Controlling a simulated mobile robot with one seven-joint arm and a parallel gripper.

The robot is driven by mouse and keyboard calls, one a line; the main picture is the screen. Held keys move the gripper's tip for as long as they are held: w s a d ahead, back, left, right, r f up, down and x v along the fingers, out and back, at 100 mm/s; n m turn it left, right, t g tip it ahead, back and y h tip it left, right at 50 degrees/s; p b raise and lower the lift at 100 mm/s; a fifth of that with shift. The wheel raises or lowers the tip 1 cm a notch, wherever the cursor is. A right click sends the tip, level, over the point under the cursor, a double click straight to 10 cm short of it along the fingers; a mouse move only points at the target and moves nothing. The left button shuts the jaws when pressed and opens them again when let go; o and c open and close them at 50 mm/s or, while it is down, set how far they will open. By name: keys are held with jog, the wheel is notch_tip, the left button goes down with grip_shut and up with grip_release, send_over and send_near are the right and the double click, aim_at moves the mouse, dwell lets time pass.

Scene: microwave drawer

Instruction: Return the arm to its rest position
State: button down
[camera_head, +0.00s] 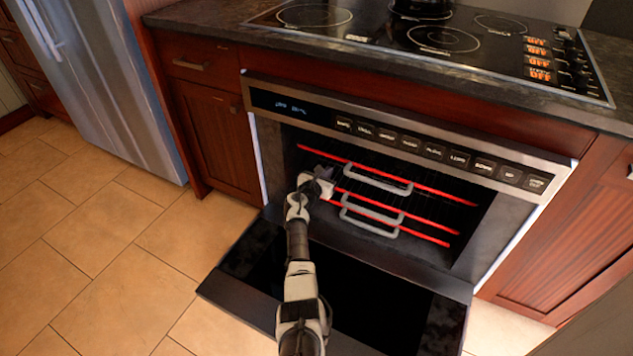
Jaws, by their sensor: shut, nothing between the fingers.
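My arm reaches up from the bottom of the view over the lowered oven door (240,268). My gripper (324,181) is at the left part of the oven opening, in front of the racks. It is small in the picture; its fingers look shut and nothing shows between them. The oven (510,215) is open. Inside are racks with red front bars (440,190) and grey handles (375,182). The gripper is just left of these handles; I cannot tell whether it touches a rack.
A control panel with several buttons (430,150) runs above the opening. A dark counter (205,18) with a cooktop (440,38) lies on top. Wooden cabinets (215,130) flank the oven. A fridge (110,90) stands at the left. The tiled floor (90,230) at the left is clear.

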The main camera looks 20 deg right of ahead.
jog(key=p+v, duration=0.2)
jog(key=v, duration=0.5)
